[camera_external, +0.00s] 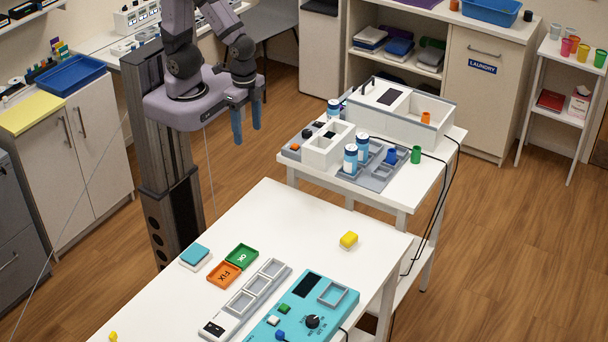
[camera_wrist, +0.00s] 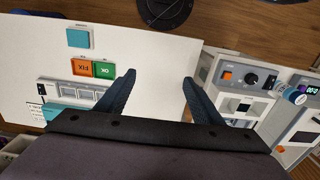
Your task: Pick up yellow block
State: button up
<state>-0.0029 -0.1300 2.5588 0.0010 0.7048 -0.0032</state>
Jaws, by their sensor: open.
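A small yellow block (camera_external: 349,239) with a pale lower edge sits on the bare right part of the white front table (camera_external: 290,215) in the external view. A second, smaller yellow piece (camera_external: 113,336) lies near the table's lower left, partly cut off by the frame edge. My gripper (camera_external: 247,132) is high up, left of and beyond the yellow block, with its two blue fingers apart and empty. The wrist view shows the open fingers (camera_wrist: 159,77) too, with only tabletop between them. I cannot see the yellow block in the wrist view.
A green OK tray (camera_external: 241,256) and an orange FIX tray (camera_external: 225,275) lie left of the block. A teal panel (camera_external: 340,311) with a knob is in front. A second table with bottles (camera_external: 350,158) stands behind. The tabletop around the block is clear.

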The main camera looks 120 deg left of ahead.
jog(key=w+a+f+t+b, duration=0.25)
jog(key=w+f+b, duration=0.25)
jog(key=w+f, duration=0.3)
jog(key=w+a+f+t+b, duration=0.1)
jog(key=w+f+t+b, duration=0.3)
jog(key=w+f, duration=0.35)
jog(key=m+t+h+b, duration=0.1)
jog(key=m+t+b, duration=0.1)
jog(key=t+b, duration=0.5)
send_near(346, 235)
jog(key=shift+w+a+f+g+b, duration=0.15)
jog(key=shift+w+a+g+b, duration=0.15)
jog(key=shift+w, duration=0.25)
jog(key=shift+w+a+f+g+b, duration=0.2)
jog(key=shift+w+g, duration=0.15)
jog(key=shift+w, duration=0.2)
jog(key=shift+w+d+f+t+h+b, duration=0.15)
jog(key=shift+w+f+t+h+b, duration=0.1)
jog(key=shift+t+h+b, duration=0.15)
jog(key=shift+r, duration=0.1)
jog(key=shift+w, duration=0.1)
jog(key=shift+w, duration=0.2)
jog(key=shift+d+p+x, duration=0.2)
jog(key=shift+p+x, duration=1.15)
jog(key=shift+x, duration=2.1)
jog(key=shift+s, duration=0.1)
jog(key=c, duration=1.1)
